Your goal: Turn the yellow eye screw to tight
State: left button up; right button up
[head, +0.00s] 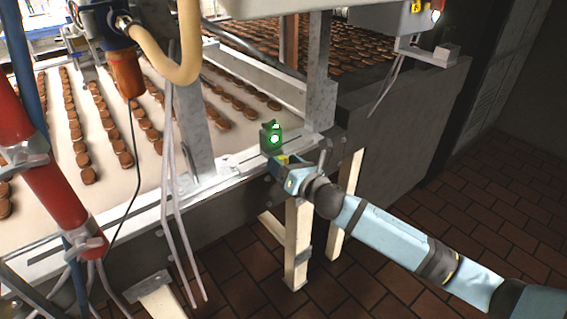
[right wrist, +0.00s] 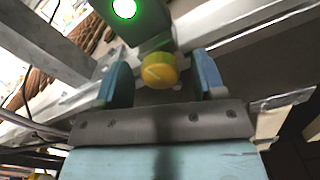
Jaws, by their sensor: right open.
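The yellow eye screw (right wrist: 159,71) shows in the right wrist view as a round yellow knob with a pale line across its face. It sits below a dark green box with a lit green lamp (right wrist: 124,8). In the head view the screw (head: 284,160) is a small yellow spot beside my gripper, mostly hidden. My right gripper (right wrist: 162,80) is open, with one blue finger on each side of the screw. Gaps show between the screw and both fingers. In the head view the right gripper (head: 279,168) is at the conveyor's edge. My left gripper is not in view.
The green-lit box (head: 271,138) stands on the metal rail of the conveyor (head: 120,140), which carries rows of brown biscuits. A metal post (head: 318,75) rises behind it. Red pipe and hoses (head: 60,195) are at the left. Tiled floor is open at the right.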

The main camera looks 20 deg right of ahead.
jog(key=shift+w+a, duration=0.1)
jog(key=shift+w, duration=0.2)
jog(key=c, duration=0.9)
